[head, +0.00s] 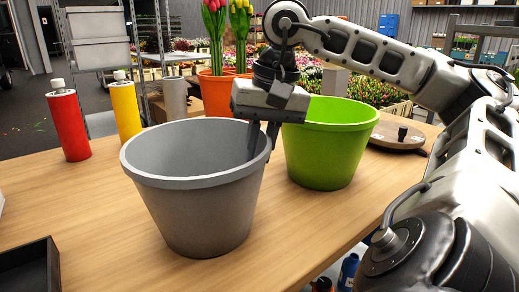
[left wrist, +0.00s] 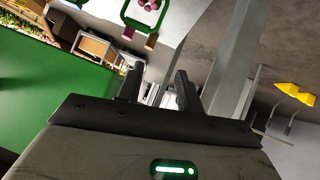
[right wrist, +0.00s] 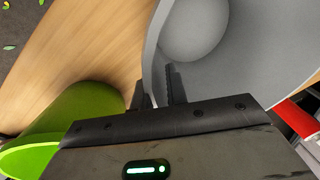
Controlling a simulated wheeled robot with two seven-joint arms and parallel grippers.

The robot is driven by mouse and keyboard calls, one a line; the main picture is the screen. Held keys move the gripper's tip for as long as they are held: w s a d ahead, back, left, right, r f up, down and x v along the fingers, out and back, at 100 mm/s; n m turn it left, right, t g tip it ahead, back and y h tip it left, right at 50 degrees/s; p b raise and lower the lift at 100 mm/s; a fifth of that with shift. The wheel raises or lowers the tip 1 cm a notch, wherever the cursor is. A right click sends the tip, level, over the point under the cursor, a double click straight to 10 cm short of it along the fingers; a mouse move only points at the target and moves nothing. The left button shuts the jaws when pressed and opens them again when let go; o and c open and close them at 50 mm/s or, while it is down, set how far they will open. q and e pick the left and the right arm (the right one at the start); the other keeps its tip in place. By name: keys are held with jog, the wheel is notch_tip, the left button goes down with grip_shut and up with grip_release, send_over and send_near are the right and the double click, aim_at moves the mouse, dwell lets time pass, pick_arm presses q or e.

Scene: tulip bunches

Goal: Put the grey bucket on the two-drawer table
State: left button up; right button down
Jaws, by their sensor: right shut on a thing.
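The grey bucket (head: 205,215) is upright and empty at the middle of the wooden table (head: 310,235) in the head view. I cannot tell whether its base touches the tabletop. My right gripper (head: 262,140) is shut on the right side of its rim, one finger inside and one outside. In the right wrist view, the bucket (right wrist: 245,65) fills the upper right, with its wall at the right gripper (right wrist: 157,88). My left gripper (left wrist: 156,82) shows only in the left wrist view, open and empty. No table with two drawers can be made out.
A lime green bucket (head: 325,150) stands just right of the grey one. Red (head: 68,125) and yellow (head: 126,108) bottles stand at the back left, orange tulip pots (head: 215,95) behind. A black tray (head: 30,270) lies front left. A round board (head: 398,137) is at right.

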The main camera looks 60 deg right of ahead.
aim_at(261, 135)
jog(key=shift+f, duration=0.2)
jog(key=c, duration=1.4)
grip_release()
pick_arm(q)
jog(key=shift+w+d+r, duration=0.1)
jog(key=shift+r, duration=0.15)
